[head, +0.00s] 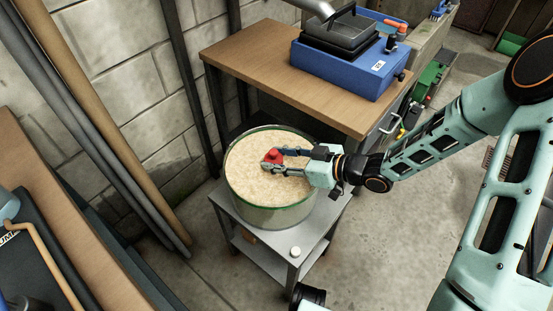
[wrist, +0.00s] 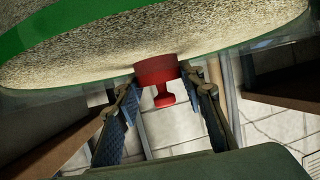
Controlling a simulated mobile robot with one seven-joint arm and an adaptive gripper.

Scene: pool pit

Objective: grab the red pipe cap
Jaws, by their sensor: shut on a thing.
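The red pipe cap (head: 274,154) is a small red piece above the pale grainy surface of a round tub (head: 273,217) with a green rim. In the wrist view the cap (wrist: 157,72) shows a wide part and a narrower stem with a flared end. My gripper (head: 271,162) reaches in from the right over the tub and is shut on the cap. In the wrist view its two fingers (wrist: 163,88) stand on either side of the cap. I cannot tell whether the cap still touches the grainy surface.
The tub stands on a small grey metal stand (head: 306,256) with a small white round object (head: 295,251) on it. Behind is a wooden-topped table (head: 257,58) bearing a blue machine (head: 345,69). Long pipes (head: 90,95) lean on the block wall at left.

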